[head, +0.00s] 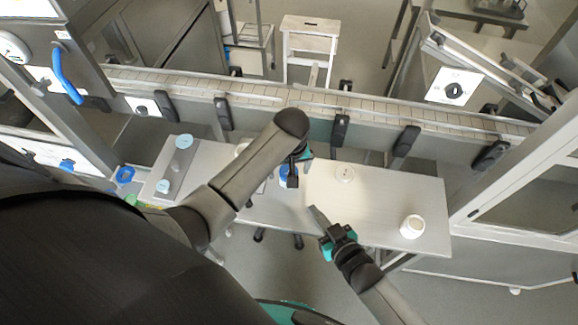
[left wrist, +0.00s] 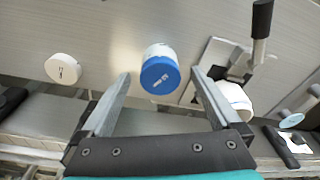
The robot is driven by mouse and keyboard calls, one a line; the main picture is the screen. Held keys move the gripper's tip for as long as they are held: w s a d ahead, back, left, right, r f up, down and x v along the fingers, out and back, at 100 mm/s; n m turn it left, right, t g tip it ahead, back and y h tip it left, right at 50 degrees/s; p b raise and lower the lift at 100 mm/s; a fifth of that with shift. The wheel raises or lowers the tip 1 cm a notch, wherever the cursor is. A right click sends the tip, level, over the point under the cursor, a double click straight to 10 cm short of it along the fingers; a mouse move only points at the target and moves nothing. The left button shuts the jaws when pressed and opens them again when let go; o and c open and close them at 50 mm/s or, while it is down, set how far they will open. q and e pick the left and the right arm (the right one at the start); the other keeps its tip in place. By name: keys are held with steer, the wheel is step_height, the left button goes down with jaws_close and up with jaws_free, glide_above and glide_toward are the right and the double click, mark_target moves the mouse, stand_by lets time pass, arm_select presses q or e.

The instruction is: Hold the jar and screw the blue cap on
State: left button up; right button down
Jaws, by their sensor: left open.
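A blue cap (left wrist: 160,78) shows between the open fingers of my left gripper (left wrist: 160,82) in the left wrist view, with neither finger touching it. A white jar body (left wrist: 158,50) shows directly behind the cap; I cannot tell whether the cap is screwed tight. In the head view, the blue cap (head: 285,172) is partly hidden by my left gripper (head: 292,178), which is above the table. My right gripper (head: 318,217) is near the table's front edge, apart from the cap; its finger gap is not clear.
A fixture with a dark handle (left wrist: 262,20) and white jar (left wrist: 234,100) is beside my left gripper. A conveyor (head: 390,110) runs behind the table.

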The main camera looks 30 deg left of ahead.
arm_select(q)
step_height(320, 180, up, 12)
steer(key=s+d, duration=0.1)
steer(key=shift+s, duration=0.25)
stand_by(0.4)
arm_select(e)
steer(key=c, duration=1.1)
jaws_free()
arm_select(q)
steer(key=shift+f, duration=0.1)
step_height(320, 180, up, 3)
steer(key=p, duration=0.2)
steer(key=shift+f+p, duration=0.2)
steer(key=shift+p, duration=0.1)
arm_select(e)
steer(key=v, duration=1.5)
steer(key=shift+s+d+r, duration=0.1)
